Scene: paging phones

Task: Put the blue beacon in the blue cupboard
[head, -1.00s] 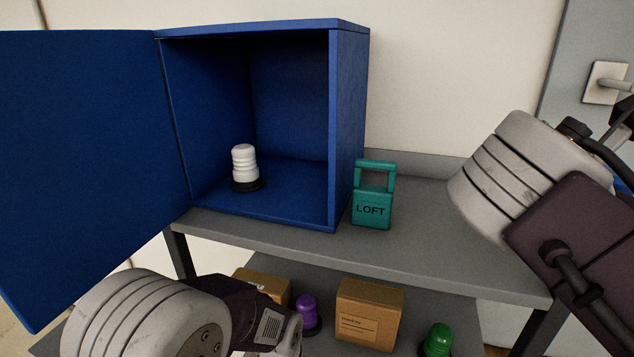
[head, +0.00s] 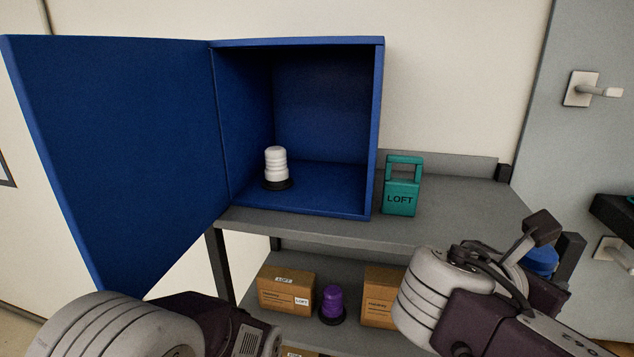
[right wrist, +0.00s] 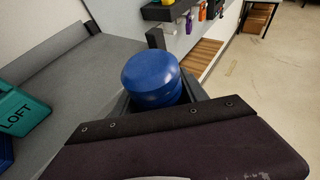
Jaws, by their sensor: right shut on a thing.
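My right gripper (head: 556,243) is shut on the blue beacon (head: 541,262), to the right of the shelf unit. In the right wrist view the beacon's rounded blue top (right wrist: 151,78) stands up between the fingers; its base is hidden. The blue cupboard (head: 378,130) stands on the grey upper shelf with its door (head: 120,140) swung wide open to the left. A white beacon (head: 276,165) with a black base stands upright inside it. My left arm shows at the bottom left, but its fingers are out of view.
A teal LOFT lock-shaped block (head: 401,198) stands just right of the cupboard. Cardboard boxes (head: 286,292) and a purple beacon (head: 332,303) are on the lower shelf. The upper shelf (head: 460,205) is clear to the right. A wall handle (head: 597,91) is at the far right.

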